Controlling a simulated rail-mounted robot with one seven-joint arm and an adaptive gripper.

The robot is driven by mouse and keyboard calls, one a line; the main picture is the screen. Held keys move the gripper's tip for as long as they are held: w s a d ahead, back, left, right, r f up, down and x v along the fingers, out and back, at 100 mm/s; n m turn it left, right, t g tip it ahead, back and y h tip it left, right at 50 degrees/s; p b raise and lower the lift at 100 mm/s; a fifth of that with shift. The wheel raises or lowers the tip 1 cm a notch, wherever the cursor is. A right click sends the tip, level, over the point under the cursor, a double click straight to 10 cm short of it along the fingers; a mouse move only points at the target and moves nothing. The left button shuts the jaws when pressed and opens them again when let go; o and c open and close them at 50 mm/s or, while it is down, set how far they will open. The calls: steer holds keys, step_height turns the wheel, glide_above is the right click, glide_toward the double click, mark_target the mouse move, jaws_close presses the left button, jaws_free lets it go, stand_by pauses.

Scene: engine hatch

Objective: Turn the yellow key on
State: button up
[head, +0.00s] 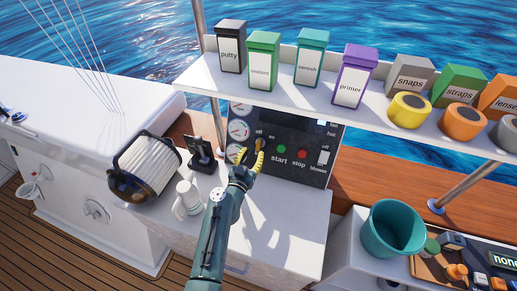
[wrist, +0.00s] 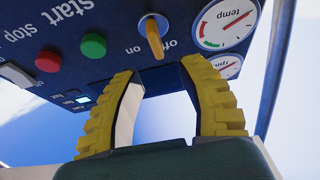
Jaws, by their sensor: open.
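The yellow key (wrist: 154,38) sits on the dark control panel (head: 310,170), next to the "off" and "on" labels in the wrist view. The key points roughly along the panel and its exact setting is hard to tell. In the head view the key (head: 261,145) is small, between the gripper's fingertips in the picture. My gripper (wrist: 158,80) has two yellow ribbed fingers spread open, with nothing between them. In the wrist view the key shows just beyond the gap between the fingertips, apart from them. The gripper (head: 250,158) reaches toward the panel's left part.
Green start button (head: 281,149), red stop button (head: 303,154) and blower switch (head: 323,157) lie right of the key. Gauges (head: 238,130) line the left side. A white mug (head: 187,200) and black device (head: 203,155) stand left.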

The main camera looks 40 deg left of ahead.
mark_target(258, 143)
steer(key=b+x, duration=0.5)
steer(key=shift+w+f, duration=0.25)
steer(key=shift+w+a+r+b, duration=0.2)
steer(key=shift+w+r+b, duration=0.05)
steer(key=shift+w+b, duration=0.2)
steer(key=shift+s, duration=0.1)
jaws_close()
